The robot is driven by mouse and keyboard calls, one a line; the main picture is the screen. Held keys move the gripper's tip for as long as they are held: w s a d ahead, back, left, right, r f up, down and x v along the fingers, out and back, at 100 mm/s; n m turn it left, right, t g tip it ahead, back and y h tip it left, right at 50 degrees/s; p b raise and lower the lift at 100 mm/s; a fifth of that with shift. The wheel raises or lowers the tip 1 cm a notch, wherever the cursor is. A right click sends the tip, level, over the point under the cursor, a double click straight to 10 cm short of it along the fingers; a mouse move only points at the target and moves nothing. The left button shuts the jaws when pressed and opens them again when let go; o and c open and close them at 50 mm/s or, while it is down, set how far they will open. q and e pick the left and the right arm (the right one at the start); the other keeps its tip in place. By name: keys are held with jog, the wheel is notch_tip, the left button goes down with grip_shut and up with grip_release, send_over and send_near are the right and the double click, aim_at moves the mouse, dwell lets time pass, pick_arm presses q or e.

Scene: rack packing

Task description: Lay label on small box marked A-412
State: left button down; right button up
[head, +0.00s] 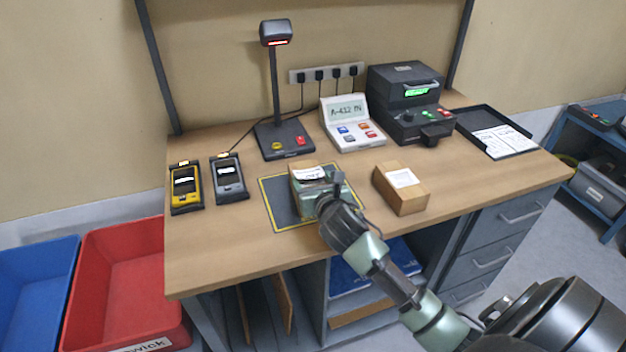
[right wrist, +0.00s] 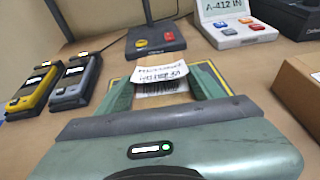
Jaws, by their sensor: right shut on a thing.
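A small cardboard box (head: 299,195) stands on the yellow-bordered dark mat (head: 275,207). My right gripper (head: 314,184) is at it, with its green fingers on either side. In the right wrist view, the box (right wrist: 178,99) shows between the fingers (right wrist: 162,88), which are shut on it. A white label (head: 309,174) with dark print is at the top of the box and looks curled. This label (right wrist: 162,75) also shows in the right wrist view, above a barcode. I cannot tell how much of it touches the box. My left gripper is not in view.
Another cardboard box (head: 407,198) with a white label stands right of the mat. Behind are a scanner stand (head: 284,140), a display unit (head: 352,126) reading A-412 IN, and a dark printer-like machine (head: 405,100). Two handheld devices (head: 186,188) lie left. Bare desk is in front.

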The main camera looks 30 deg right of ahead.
jog(key=o, duration=0.6)
jog(key=shift+s+a+p, duration=0.15)
jog(key=shift+s+p, duration=0.35)
jog(key=shift+p, duration=0.05)
jog(key=shift+s+a+p, duration=0.3)
jog(key=shift+s+p, duration=0.3)
jog(key=shift+s, duration=0.35)
jog(key=o, duration=0.8)
jog(key=v, duration=0.7)
jog(key=shift+s+r+b, duration=0.1)
jog(key=shift+s+b, duration=0.3)
